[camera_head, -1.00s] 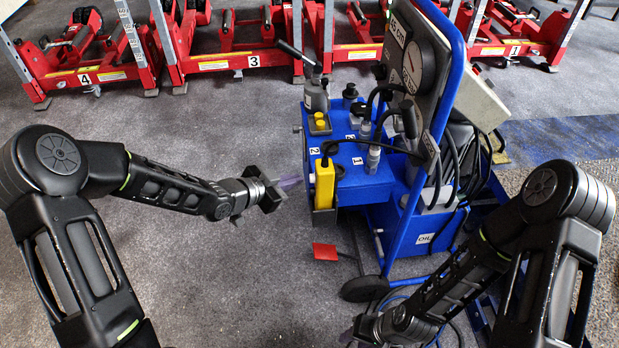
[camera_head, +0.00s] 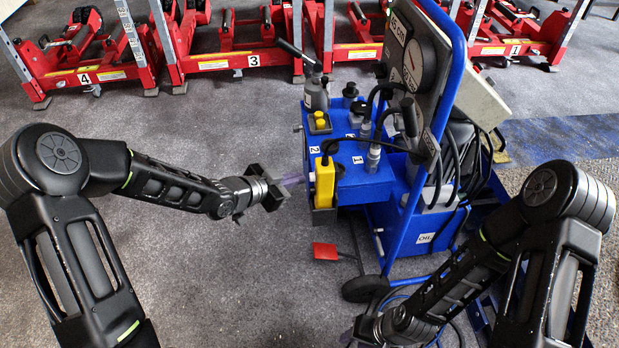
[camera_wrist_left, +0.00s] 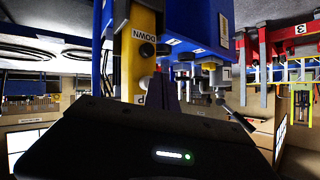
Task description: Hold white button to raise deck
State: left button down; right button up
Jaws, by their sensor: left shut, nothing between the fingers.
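The yellow control pendant (camera_head: 325,184) hangs upright on the left side of the blue jack unit (camera_head: 372,182). In the left wrist view, upside down, the pendant (camera_wrist_left: 137,45) shows a dark button (camera_wrist_left: 147,50) by DOWN and a pale button (camera_wrist_left: 145,83) by UP, partly hidden by my gripper. My left gripper (camera_head: 298,181) is shut and empty, its tips at the pendant's left side. In the left wrist view its fingers (camera_wrist_left: 165,90) are close to the pale button; I cannot tell whether they touch it. My right gripper (camera_head: 358,334) is low in the head view, its jaws unclear.
A gauge panel (camera_head: 418,62) and a blue frame rise on the unit's right. A red pedal (camera_head: 325,251) lies on the floor. Red jacks (camera_head: 235,45) line the back. The carpet at left is clear.

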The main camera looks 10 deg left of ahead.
pick_arm(q)
jog(key=shift+w+d+b, duration=0.15)
jog(key=shift+d+b, duration=0.35)
jog(key=shift+d, duration=0.2)
dwell(1.9)
jog(key=shift+a+r, duration=0.1)
dwell(0.4)
jog(key=shift+s+a+p, duration=0.25)
jog(key=shift+a+p, duration=0.45)
jog(key=shift+a, duration=0.2)
jog(key=shift+a, duration=0.15)
jog(key=a+p, duration=0.1)
jog(key=a, duration=0.1)
jog(key=s+a+p, duration=0.1)
jog(key=a+p, duration=0.1)
jog(key=shift+s+a, duration=0.1)
jog(key=shift+a, duration=0.2)
